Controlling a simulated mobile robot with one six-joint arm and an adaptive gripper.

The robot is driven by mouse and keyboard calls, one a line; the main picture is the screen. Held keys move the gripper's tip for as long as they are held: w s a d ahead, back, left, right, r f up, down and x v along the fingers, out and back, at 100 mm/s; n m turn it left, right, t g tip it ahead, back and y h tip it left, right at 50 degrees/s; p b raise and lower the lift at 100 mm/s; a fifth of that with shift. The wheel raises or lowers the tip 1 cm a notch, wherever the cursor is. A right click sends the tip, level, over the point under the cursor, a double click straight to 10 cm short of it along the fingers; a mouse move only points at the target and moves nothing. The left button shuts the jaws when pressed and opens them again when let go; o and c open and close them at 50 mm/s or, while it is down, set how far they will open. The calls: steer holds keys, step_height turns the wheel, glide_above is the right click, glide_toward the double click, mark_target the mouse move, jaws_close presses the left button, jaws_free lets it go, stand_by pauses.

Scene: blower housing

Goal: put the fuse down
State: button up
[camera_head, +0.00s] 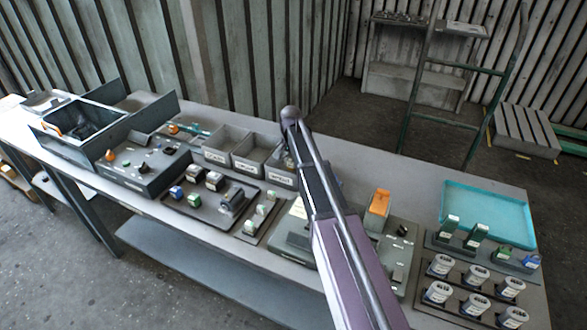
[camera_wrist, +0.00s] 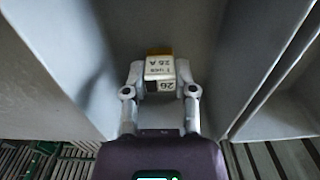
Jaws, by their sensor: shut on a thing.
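The fuse (camera_wrist: 160,68) is a small white block with printed labels and a yellow-brown end. My gripper (camera_wrist: 160,80) is shut on it, one finger on each side, in the wrist view. The fuse is between the grey walls of an open bin (camera_wrist: 60,50); I cannot tell whether it touches the bin floor. In the head view my arm reaches to the rightmost of three labelled grey bins (camera_head: 281,181). My arm hides part of that bin, and the fuse cannot be made out there.
The middle bin (camera_head: 245,167) and left bin (camera_head: 214,157) stand beside it. Dark trays of small parts (camera_head: 205,212) lie in front. A teal tray (camera_head: 487,235) and an orange part (camera_head: 379,202) are to the right. Bare tabletop (camera_head: 370,165) lies behind.

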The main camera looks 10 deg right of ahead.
mark_target(291, 160)
steer(key=shift+f+b, duration=0.45)
steer(key=shift+f, duration=0.35)
steer(key=shift+f, duration=0.2)
steer(key=o, duration=0.9)
steer(key=shift+r, duration=0.2)
step_height(291, 160, up, 12)
steer(key=p, duration=1.2)
